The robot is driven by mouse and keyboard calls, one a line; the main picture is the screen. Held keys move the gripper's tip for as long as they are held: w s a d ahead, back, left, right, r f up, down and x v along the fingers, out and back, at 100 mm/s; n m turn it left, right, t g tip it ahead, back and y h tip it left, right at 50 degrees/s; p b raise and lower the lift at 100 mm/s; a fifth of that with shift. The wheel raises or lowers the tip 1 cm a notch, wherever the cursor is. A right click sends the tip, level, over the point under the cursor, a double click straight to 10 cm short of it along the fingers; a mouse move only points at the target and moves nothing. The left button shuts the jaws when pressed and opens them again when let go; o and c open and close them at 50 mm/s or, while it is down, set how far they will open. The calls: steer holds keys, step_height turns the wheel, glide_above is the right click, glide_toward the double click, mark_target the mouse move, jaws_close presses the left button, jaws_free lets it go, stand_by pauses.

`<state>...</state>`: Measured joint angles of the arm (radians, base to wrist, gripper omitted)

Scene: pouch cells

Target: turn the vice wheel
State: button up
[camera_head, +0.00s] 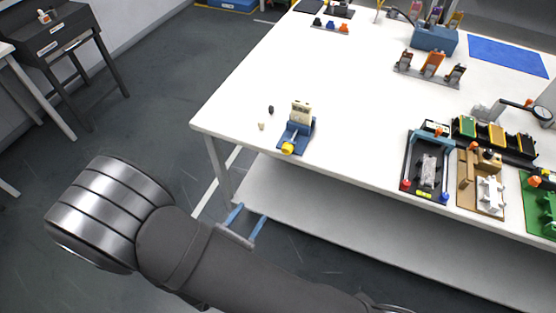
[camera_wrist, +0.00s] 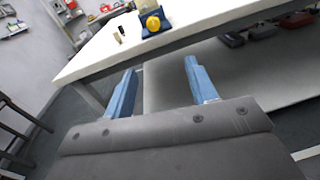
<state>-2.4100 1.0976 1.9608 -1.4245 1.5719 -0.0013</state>
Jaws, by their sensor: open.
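The vice (camera_head: 300,129) is a small blue fixture near the front left edge of the white table, with a pale block (camera_head: 301,112) at its back. Its yellow wheel (camera_head: 287,148) faces the table's front edge. In the wrist view the yellow wheel (camera_wrist: 153,23) shows at the top, beyond the fingers. My gripper (camera_head: 251,219) has two blue fingers, spread apart with nothing between them. It is in front of the table, apart from the wheel. In the wrist view my gripper (camera_wrist: 158,72) shows both fingers pointing toward the table edge.
The white table (camera_head: 240,105) has a front edge between my gripper and the vice, with a lower shelf (camera_head: 300,195) beneath. Two small pieces lie left of the vice, one dark (camera_head: 271,109). A black fixture (camera_head: 427,165) and several others stand at right. The table's middle is clear.

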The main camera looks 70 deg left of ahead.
steer(key=n+y, duration=0.1)
steer(key=n, duration=0.1)
glide_toward(286, 152)
steer(key=shift+g, duration=0.4)
steer(key=x, duration=0.8)
steer(key=shift+w+a+r, duration=0.15)
steer(key=shift+w+r, duration=0.15)
steer(key=c, duration=1)
